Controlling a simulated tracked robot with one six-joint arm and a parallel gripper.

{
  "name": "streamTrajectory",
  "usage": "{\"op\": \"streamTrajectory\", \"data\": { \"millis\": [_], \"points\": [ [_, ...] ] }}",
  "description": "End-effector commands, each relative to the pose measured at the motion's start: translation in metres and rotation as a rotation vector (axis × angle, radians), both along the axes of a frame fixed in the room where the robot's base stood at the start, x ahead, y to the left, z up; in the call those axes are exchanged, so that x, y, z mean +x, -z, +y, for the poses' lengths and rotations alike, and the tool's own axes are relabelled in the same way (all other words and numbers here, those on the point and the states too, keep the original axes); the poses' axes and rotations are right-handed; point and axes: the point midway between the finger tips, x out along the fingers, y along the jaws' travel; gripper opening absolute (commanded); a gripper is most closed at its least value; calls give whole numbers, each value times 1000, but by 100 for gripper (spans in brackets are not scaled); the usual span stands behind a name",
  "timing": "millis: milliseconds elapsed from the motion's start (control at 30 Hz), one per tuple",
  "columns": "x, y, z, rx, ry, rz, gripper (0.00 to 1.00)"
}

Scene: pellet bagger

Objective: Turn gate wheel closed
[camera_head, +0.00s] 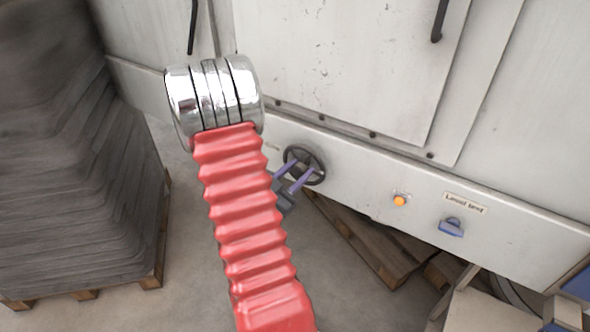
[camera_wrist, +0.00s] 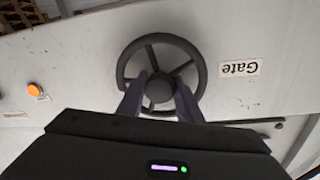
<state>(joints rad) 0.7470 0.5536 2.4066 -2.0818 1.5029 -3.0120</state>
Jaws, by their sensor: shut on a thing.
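The gate wheel (camera_head: 304,150) is a dark handwheel on the pale front panel of the machine. In the wrist view the gate wheel (camera_wrist: 161,40) shows its round rim, spokes and centre hub. My gripper (camera_head: 298,172) reaches the wheel from the front. In the wrist view the two fingers of my gripper (camera_wrist: 160,95) lie on either side of the hub and are shut on it. The finger tips are partly hidden among the spokes. A "Gate" label (camera_wrist: 240,68) appears upside down beside the wheel.
An orange button (camera_head: 399,201) and a blue switch (camera_head: 452,227) sit on the panel right of the wheel. A stack of grey sheets (camera_head: 75,160) on a pallet stands at the left. Wooden pallets (camera_head: 365,245) lie under the panel. Bare floor shows between.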

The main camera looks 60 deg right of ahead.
Motion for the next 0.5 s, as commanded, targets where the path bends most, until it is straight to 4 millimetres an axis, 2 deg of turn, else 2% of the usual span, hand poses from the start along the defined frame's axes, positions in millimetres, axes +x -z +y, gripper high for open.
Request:
{"op": "streamTrajectory", "data": {
  "millis": [33, 400, 433, 500],
  "points": [
    [-4, 5, 2, 13, 4, 9, 0],
    [-9, 6, 1, 14, 10, 12, 0],
    [-9, 6, 1, 14, 11, 12, 34],
    [-9, 5, 1, 13, 11, 11, 39]
  ]
}}
